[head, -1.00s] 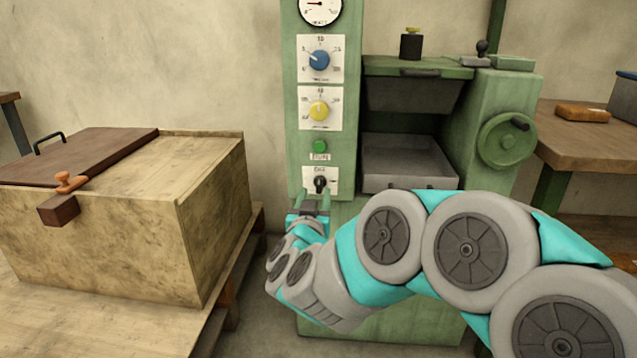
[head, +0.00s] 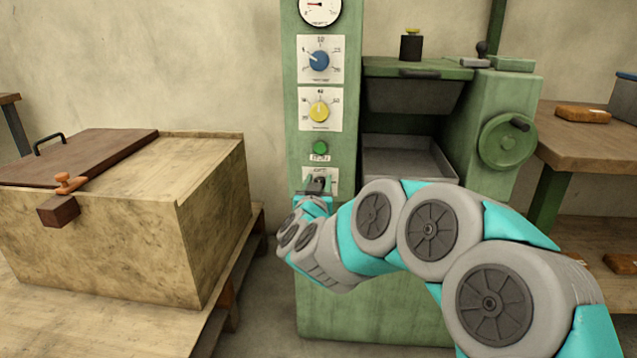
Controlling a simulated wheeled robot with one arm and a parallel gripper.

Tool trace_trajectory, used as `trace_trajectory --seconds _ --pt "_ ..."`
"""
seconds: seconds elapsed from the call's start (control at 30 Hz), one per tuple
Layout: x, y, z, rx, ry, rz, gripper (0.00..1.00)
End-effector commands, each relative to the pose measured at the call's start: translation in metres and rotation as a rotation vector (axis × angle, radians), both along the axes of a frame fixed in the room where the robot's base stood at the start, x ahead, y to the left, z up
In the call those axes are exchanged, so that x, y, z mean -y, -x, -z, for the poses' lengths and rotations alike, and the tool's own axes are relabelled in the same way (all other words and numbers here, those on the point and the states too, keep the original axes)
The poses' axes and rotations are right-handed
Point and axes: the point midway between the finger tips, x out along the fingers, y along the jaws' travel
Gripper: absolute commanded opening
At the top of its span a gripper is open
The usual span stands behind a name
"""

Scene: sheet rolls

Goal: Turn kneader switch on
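The kneader switch (head: 318,183) is a small dark knob on a white plate low on the green machine's control column. My gripper (head: 315,188) is right at the switch, in front of it. The wrist and fingers cover the lower part of the plate. The fingertips are too small and overlapped with the knob to tell whether they grip it. The knob's exact angle is also hard to read. The green machine (head: 292,120) stands upright in the middle of the view.
Above the switch are a green button (head: 320,148), a yellow dial (head: 319,111), a blue dial (head: 319,61) and a gauge (head: 320,8). A handwheel (head: 504,140) is at right. A wooden chest (head: 90,235) stands at left. A wooden table (head: 585,142) is at right.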

Motion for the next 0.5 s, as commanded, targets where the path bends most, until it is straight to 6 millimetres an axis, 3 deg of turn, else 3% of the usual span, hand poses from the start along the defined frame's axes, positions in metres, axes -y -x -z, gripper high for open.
trace_trajectory --seconds 0.07,0.37,0.5 --pt "0.0 0.0001 0.0 0.0 0.0 0.0 0.34" --pt "0.0 0.0002 -0.0001 0.0 0.0 0.0 0.01" --pt "0.0 0.0002 -0.0001 0.0 0.0 0.0 0.0"
